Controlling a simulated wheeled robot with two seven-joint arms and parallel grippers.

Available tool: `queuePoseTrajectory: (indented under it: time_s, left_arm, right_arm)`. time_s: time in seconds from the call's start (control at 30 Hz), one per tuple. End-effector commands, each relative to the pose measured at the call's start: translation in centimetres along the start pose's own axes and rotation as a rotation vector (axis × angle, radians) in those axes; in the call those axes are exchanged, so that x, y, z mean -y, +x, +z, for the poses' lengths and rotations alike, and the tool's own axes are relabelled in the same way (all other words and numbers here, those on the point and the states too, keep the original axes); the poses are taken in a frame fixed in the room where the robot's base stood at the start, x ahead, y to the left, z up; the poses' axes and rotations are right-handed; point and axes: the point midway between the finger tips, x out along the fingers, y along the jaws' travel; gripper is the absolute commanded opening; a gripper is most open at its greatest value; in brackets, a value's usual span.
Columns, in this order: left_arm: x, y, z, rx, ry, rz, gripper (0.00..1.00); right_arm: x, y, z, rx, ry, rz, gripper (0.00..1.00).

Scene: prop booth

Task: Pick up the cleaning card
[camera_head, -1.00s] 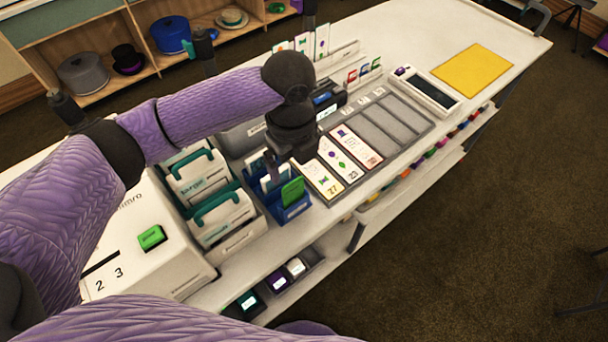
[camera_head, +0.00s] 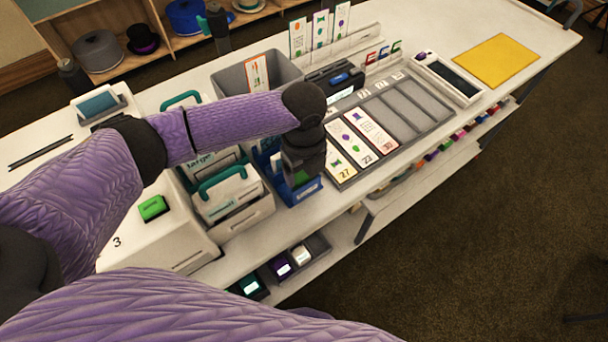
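A green card (camera_head: 301,178), likely the cleaning card, stands in the front of a blue box (camera_head: 308,190) on the counter. Only a small part of it shows. My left gripper (camera_head: 302,168) points down right over the box and hides most of the card. Its fingertips are hidden or too dark to make out, so I cannot tell whether they are open or shut on the card. My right gripper is not in view.
Right of the box lies a grey tray (camera_head: 420,104) with several numbered cards in its slots. White card holders (camera_head: 233,199) stand close on the left, a grey bin (camera_head: 285,70) behind. A yellow mat (camera_head: 497,60) lies at the far right.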

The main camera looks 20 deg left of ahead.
Motion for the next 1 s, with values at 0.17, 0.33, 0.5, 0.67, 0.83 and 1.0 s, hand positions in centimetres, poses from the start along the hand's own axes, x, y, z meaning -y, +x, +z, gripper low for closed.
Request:
queuePoseTrajectory:
  time_s: [0.17, 0.33, 0.5, 0.67, 0.83, 1.0]
  left_arm:
    - [0.0, 0.0, 0.0, 0.0, 0.0, 0.0, 0.52]
    - [0.0, -0.1, 0.0, 0.0, 0.0, -0.001, 0.52]
    - [0.1, -3.8, 0.0, 0.001, 0.002, -0.004, 0.52]
    - [0.1, -7.9, 0.1, 0.002, 0.0, -0.004, 0.52]
    - [0.1, -10.0, 0.0, 0.001, -0.002, -0.002, 0.52]
    - [0.0, -10.1, 0.0, 0.0, -0.002, 0.001, 0.52]
  right_arm:
    - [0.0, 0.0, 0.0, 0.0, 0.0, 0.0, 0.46]
    - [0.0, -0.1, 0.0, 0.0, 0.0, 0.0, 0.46]
    - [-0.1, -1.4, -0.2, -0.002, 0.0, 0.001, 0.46]
    - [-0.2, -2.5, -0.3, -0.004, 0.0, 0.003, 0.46]
    - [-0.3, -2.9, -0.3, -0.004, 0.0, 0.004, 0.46]
    - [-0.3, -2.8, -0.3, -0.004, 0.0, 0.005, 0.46]
